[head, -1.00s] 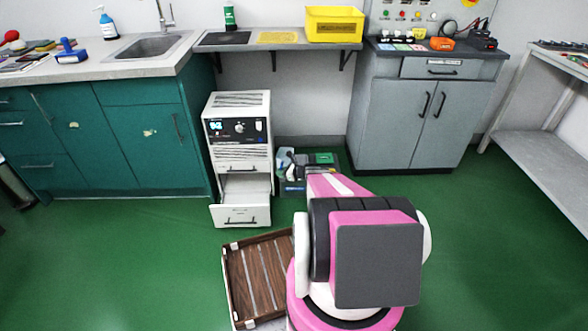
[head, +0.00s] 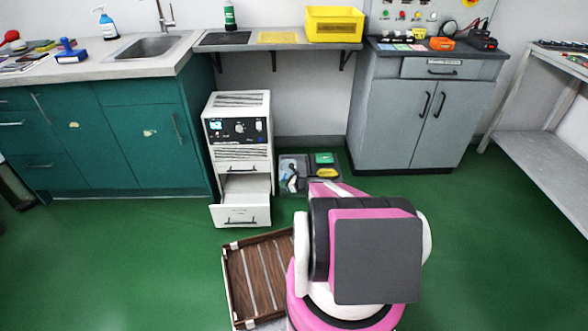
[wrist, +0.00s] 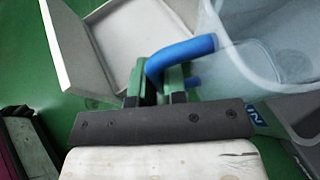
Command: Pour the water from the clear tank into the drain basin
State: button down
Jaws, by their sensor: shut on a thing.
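The clear tank (wrist: 265,45) fills the upper right of the wrist view, with a blue handle (wrist: 185,54) on its near side. My gripper (wrist: 158,82) has its green fingers closed on the blue handle. The tank's walls are see-through and pale; I cannot make out the water level. In the head view the tank and the gripper are hidden behind my pink arm. A grey sink basin (head: 147,47) is set in the counter at the upper left of the head view; I cannot tell whether it is the drain basin.
A white cabinet (head: 238,155) has its lower drawer (head: 241,215) open; a white open drawer-like box (wrist: 82,48) shows in the wrist view. A tray of small items (head: 290,185) and a brown slatted crate (head: 232,285) are on the green floor. Floor at left is clear.

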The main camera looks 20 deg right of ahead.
aim_at(286, 175)
jog(key=shift+w+d+r+m+g, duration=0.15)
jog(key=shift+w+r+m, duration=0.1)
jog(key=shift+r, duration=0.3)
jog(key=shift+w+d+r+m+g, duration=0.15)
jog(key=shift+r+m, duration=0.1)
jog(key=shift+r, duration=0.25)
jog(key=shift+w+d+r+m+g+y, duration=0.4)
jog(key=shift+w+r+m+g, duration=0.2)
jog(key=shift+w+r, duration=0.1)
jog(key=w+d+r+m+g+y, duration=0.2)
jog(key=w+d+r+m+g, duration=0.1)
jog(key=w, duration=0.4)
jog(key=shift+d+r+m+g+y, duration=0.35)
jog(key=shift+d+r+m, duration=0.2)
jog(key=shift+r+m, duration=0.55)
jog(key=shift+w+d+f+m+g+y, duration=0.15)
jog(key=shift+w+d+m+g+y, duration=0.2)
jog(key=shift+w+m, duration=0.45)
jog(key=w+d, duration=0.1)
jog(key=w+d+m, duration=0.1)
jog(key=w, duration=0.1)
jog(key=shift+f+y, duration=0.1)
jog(key=shift+y, duration=0.3)
jog(key=shift+w+d+f+m+g+y, duration=0.15)
jog(key=shift+w+d+m, duration=0.2)
jog(key=shift+w, duration=0.1)
jog(key=shift+w+d+f+m+g+y, duration=0.15)
jog(key=shift+w+d+m, duration=0.05)
jog(key=shift+w+m, duration=0.2)
